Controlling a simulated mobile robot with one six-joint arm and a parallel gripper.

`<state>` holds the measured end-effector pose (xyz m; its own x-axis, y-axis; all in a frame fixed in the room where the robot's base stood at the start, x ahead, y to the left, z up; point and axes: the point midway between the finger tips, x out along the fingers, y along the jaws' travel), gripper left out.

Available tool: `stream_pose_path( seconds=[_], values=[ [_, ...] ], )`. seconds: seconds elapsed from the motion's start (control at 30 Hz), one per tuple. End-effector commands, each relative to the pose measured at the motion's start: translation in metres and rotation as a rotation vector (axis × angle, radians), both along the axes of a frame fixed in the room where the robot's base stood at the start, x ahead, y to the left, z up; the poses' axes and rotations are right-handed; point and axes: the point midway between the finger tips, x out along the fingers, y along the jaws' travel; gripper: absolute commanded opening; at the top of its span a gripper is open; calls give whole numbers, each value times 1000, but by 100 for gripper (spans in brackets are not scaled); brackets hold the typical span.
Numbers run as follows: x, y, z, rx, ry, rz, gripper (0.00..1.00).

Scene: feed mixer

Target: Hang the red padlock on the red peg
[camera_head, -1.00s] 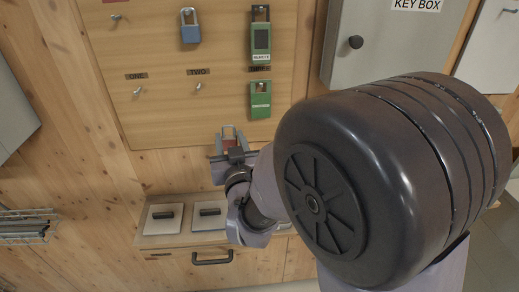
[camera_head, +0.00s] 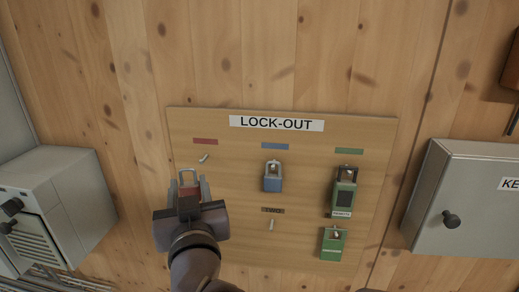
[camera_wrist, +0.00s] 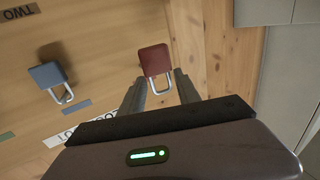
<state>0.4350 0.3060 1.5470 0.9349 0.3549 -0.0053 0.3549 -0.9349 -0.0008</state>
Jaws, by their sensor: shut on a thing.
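The red padlock (camera_head: 189,203) is between the fingers of my gripper (camera_head: 190,191), which is shut on it. Its shackle points up in the head view. The padlock is just below and left of the red peg (camera_head: 203,158), a small metal peg under the red label (camera_head: 205,141). The padlock appears apart from the peg; its depth from the board is unclear. In the wrist view the padlock's red body (camera_wrist: 155,60) lies at the fingertips (camera_wrist: 159,82), with its shackle towards the gripper. I cannot make out the red peg there.
A blue padlock (camera_head: 273,178) hangs right of the red peg. A grey key box (camera_head: 465,200) is at right and a grey cabinet (camera_head: 60,205) at left.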

Motion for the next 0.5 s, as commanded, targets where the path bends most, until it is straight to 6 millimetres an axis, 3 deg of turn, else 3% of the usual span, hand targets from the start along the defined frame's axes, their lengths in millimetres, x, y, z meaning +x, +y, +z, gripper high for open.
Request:
stream_pose_path(
  seconds=[0.5],
  values=[
    [45,-4,-3,0,0,-3,0]
  ],
)
